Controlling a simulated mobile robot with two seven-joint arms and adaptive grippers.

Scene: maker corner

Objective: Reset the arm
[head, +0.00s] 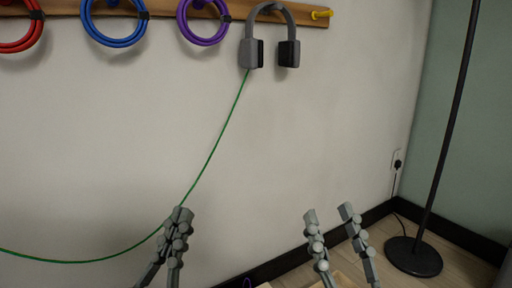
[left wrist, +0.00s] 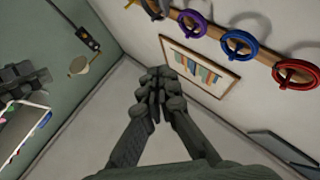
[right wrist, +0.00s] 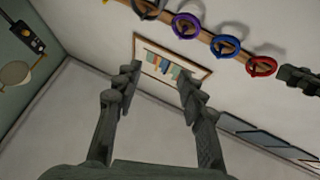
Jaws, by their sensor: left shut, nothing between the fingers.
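My left gripper (head: 180,213) is shut and empty, raised in front of the wall at the lower middle of the head view. Its closed fingers also show in the left wrist view (left wrist: 157,78). My right gripper (head: 328,212) is open and empty, to the right of the left one, with a clear gap between its fingers. Its spread fingers also show in the right wrist view (right wrist: 157,80). In the head view the left fingertips overlap the green cable (head: 221,135); I cannot tell whether they touch it.
A wooden rail (head: 165,10) on the wall holds red (head: 20,45), blue (head: 112,42) and purple (head: 205,41) coils and grey headphones (head: 249,53), from which the green cable hangs. A black floor lamp (head: 415,258) stands at right. A framed picture (left wrist: 200,66) hangs on the wall.

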